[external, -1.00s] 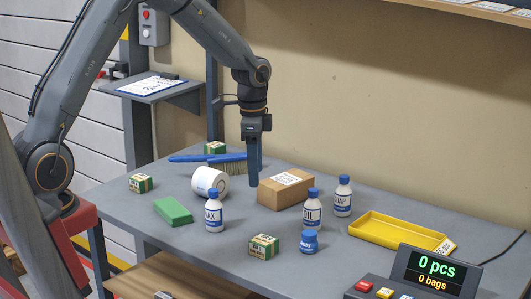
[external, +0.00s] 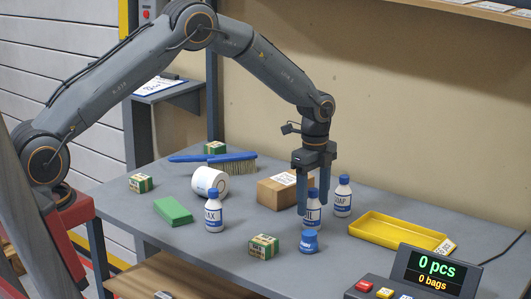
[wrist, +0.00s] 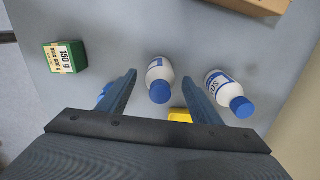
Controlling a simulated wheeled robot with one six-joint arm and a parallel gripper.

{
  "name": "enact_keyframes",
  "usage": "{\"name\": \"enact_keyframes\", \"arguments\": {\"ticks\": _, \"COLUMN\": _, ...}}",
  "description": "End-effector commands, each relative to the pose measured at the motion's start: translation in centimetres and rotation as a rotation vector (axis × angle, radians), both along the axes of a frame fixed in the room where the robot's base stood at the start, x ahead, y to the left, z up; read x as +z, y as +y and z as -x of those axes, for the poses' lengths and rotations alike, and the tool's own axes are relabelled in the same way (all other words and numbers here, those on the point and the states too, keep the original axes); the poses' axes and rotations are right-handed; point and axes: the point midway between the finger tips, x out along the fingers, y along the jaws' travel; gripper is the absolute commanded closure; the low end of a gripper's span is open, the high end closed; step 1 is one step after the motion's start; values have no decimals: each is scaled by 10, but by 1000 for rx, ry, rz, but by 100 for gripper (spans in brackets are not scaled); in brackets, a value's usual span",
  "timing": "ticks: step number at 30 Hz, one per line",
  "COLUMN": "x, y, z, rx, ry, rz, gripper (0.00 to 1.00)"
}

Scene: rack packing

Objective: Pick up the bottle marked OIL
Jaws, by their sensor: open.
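The OIL bottle (external: 313,214) is white with a blue cap and a blue-edged label. It stands upright on the grey table, its label partly hidden by a finger in the external view. My gripper (external: 313,205) is open and points down, with its fingers on either side of this bottle. In the wrist view the bottle (wrist: 158,73) lies between the spread fingertips (wrist: 160,80), with a visible gap on each side.
A cardboard box (external: 277,192) is just behind to the left. The WAX bottle (external: 214,212), a green-and-white box (external: 263,246) and a yellow tray (external: 375,236) stand farther off.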

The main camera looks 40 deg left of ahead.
Motion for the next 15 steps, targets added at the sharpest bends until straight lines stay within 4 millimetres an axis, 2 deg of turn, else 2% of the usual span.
{"name": "enact_keyframes", "arguments": {"ticks": 7, "x": -25, "y": 0, "z": 0, "rx": 1, "ry": 0, "rz": 0, "gripper": 41}}
{"name": "enact_keyframes", "arguments": {"ticks": 15, "x": -28, "y": 0, "z": 0, "rx": 1, "ry": -2, "rz": 0, "gripper": 41}}
